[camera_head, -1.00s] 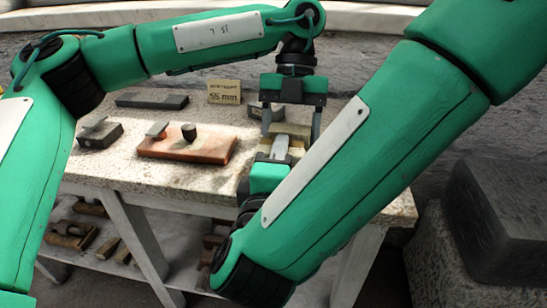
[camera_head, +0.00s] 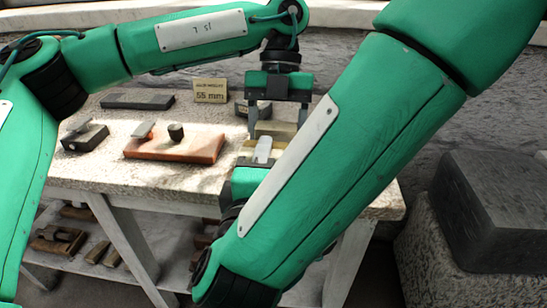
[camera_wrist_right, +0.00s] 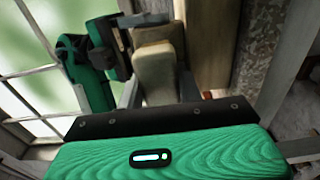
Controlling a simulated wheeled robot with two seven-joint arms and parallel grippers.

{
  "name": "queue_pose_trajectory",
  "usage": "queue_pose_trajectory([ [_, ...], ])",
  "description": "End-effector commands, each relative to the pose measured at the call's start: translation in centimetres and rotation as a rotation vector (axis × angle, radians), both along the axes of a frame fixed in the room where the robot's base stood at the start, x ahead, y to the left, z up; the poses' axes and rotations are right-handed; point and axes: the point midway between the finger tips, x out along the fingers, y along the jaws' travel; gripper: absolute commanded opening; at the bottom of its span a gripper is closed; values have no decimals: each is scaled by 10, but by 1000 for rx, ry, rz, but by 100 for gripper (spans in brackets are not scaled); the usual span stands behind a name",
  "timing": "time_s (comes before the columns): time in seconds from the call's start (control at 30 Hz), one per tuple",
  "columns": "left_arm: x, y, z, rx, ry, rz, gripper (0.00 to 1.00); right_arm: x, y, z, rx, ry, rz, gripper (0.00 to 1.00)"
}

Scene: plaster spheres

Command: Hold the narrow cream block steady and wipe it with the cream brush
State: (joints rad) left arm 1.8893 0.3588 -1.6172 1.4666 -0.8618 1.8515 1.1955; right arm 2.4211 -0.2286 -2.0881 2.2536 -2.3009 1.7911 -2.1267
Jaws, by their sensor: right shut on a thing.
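The cream block (camera_head: 276,129) is at the right end of the stone-topped table, in the head view. My left gripper (camera_head: 278,122) points down over it, with one finger on each side. The right arm crosses part of this area, and I cannot tell whether those fingers press on the block. My right gripper (camera_head: 256,160) is low in front of the block, shut on the cream brush (camera_head: 250,149). In the right wrist view the brush (camera_wrist_right: 157,75) sits between my right gripper's fingers (camera_wrist_right: 160,92). Whether the brush touches the block is unclear.
On the table (camera_head: 110,178), a reddish slab (camera_head: 175,148) carries small pieces. Dark blocks (camera_head: 137,100) and a "55 mm" sign (camera_head: 210,90) stand behind and left. Wooden tools (camera_head: 58,238) lie on the lower shelf. A large dark stone block (camera_head: 495,210) stands at right.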

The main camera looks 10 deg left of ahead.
Motion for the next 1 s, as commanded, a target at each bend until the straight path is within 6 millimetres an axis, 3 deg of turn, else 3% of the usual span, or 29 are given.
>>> queue_pose_trajectory([
  [0.27, 0, 0, 0, -1, -1, 0, 44, -1, 0, 0, 0, 0, 0, 13],
  [0.6, 0, 0, 0, -1, -1, 0, 44, -24, 0, 0, 0, 0, 0, 13],
  [0.8, 0, 0, 1, -1, -1, 0, 44, -25, 0, 0, 0, 0, -1, 13],
  [0.83, 0, 0, 1, -1, -1, 0, 66, -25, 0, 0, 0, 0, 0, 13],
  [0.93, 0, 0, 0, -1, -1, 0, 85, -25, 0, 0, 0, 0, 0, 13],
  [1.0, 0, 0, 0, -1, -1, 0, 89, -25, 0, 0, 0, 0, 0, 13],
])
